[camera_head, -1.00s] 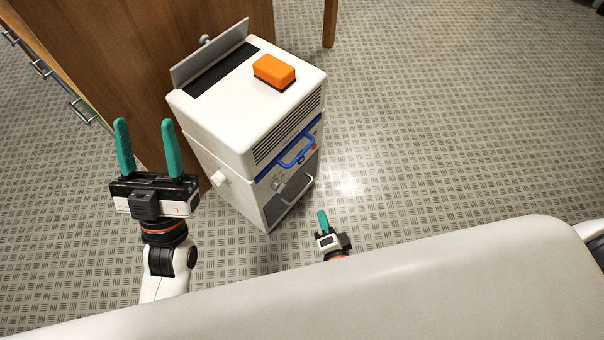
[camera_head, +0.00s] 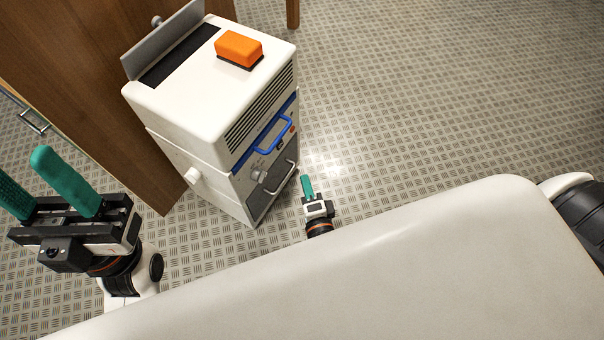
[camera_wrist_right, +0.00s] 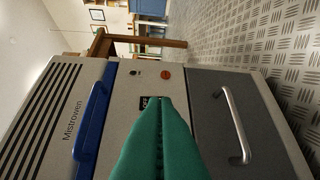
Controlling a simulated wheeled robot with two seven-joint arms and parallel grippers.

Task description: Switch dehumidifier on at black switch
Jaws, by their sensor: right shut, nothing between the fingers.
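The white dehumidifier (camera_head: 185,115) stands on the floor, its grey front panel facing right in the head view. In the right wrist view the panel (camera_wrist_right: 122,95) appears turned sideways. A small black part with light marks (camera_wrist_right: 149,102), possibly the black switch, shows just beyond my fingertips, which partly cover it. A smaller dark spot (camera_wrist_right: 136,72) and an orange-red round part (camera_wrist_right: 165,73) are beside it. My right gripper (camera_head: 306,178) is shut and empty in front of the panel; its fingers (camera_wrist_right: 162,98) fill the lower middle; contact cannot be told. My left gripper (camera_head: 20,165) is open and empty at the left.
The panel carries a blue handle (camera_head: 274,131) and a metal handle (camera_head: 283,180). An orange block (camera_head: 239,48) lies on the dehumidifier's top, beside a raised grey flap (camera_head: 165,38). Wooden furniture (camera_head: 70,60) stands behind at the left. The patterned floor (camera_head: 430,110) to the right is clear.

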